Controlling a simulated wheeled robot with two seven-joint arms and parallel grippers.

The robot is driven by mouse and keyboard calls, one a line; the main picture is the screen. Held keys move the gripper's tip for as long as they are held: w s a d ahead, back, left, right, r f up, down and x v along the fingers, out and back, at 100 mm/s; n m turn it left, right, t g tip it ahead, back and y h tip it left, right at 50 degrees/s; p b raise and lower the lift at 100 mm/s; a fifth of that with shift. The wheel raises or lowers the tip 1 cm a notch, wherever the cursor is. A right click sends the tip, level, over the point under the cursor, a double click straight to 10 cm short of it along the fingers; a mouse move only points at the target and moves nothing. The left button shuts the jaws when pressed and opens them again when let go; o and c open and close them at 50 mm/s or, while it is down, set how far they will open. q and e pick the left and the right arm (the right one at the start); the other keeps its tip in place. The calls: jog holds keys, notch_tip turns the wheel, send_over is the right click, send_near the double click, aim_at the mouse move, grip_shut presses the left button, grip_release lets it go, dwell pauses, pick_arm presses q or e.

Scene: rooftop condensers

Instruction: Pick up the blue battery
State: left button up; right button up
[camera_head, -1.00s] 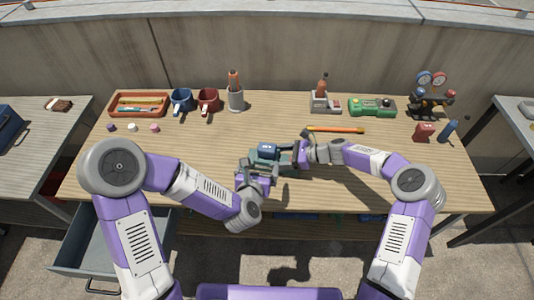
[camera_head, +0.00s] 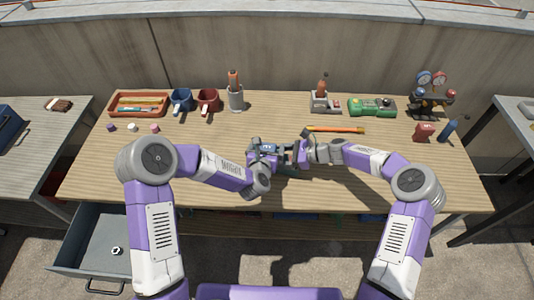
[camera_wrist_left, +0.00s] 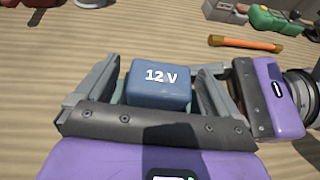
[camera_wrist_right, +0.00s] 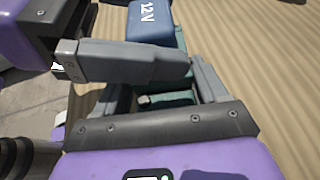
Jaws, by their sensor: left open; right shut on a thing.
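The blue battery (camera_head: 268,147), marked 12 V, sits at the middle of the workbench, on or in a teal-green body. My left gripper (camera_head: 264,153) is open, with one finger on each side of the battery (camera_wrist_left: 158,87) in the left wrist view. I cannot tell whether the fingers touch it. My right gripper (camera_head: 288,156) is shut on the teal-green body (camera_wrist_right: 168,98), just right of the battery. In the right wrist view, a left gripper finger crosses in front of the battery (camera_wrist_right: 152,22) and hides part of it.
An orange stick-like tool (camera_head: 336,129) lies behind my right gripper. An open drawer (camera_head: 78,258) juts out at front left.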

pick_arm(q)
jog(key=shift+w, duration=0.1)
jog(key=shift+c, duration=0.2)
jog(key=c, duration=1.2)
jog(key=shift+r, duration=0.15)
notch_tip(320, 180, up, 10)
jog(key=shift+f, duration=0.1)
pick_arm(e)
jog(key=o, duration=1.5)
jog(key=shift+c, duration=0.2)
